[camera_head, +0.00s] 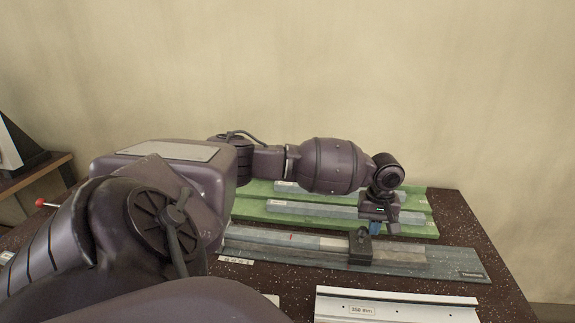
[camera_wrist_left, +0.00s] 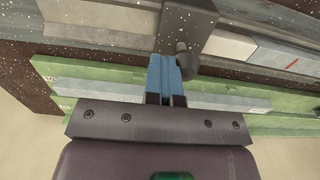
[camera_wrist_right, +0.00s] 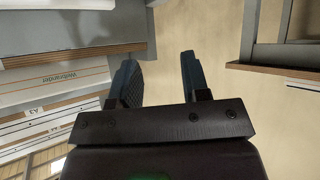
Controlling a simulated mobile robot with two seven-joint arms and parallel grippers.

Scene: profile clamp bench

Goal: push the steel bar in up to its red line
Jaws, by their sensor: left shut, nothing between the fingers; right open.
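The steel bar (camera_head: 266,236) lies lengthwise on a grey base plate (camera_head: 440,262). Its red line (camera_head: 291,237) shows left of a lighter section (camera_head: 333,243), with a gap of bar between; the line also shows in the left wrist view (camera_wrist_left: 292,62). A dark clamp block (camera_head: 360,247) with a knob stands right of the lighter section. My left gripper (camera_head: 376,228) is shut and empty, blue fingertips pointing down just behind the clamp block; in the left wrist view the fingertips (camera_wrist_left: 168,70) appear beside the knob (camera_wrist_left: 187,62). Contact cannot be told. My right gripper (camera_wrist_right: 160,78) is open and empty, away from the bench.
Green trays (camera_head: 420,230) holding grey bars (camera_head: 312,208) lie behind the base plate, under my left wrist. A white profile labelled 350 mm (camera_head: 395,308) lies at the front. The speckled bench (camera_head: 460,215) is bare at the right. Shelves (camera_wrist_right: 75,55) show in the right wrist view.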

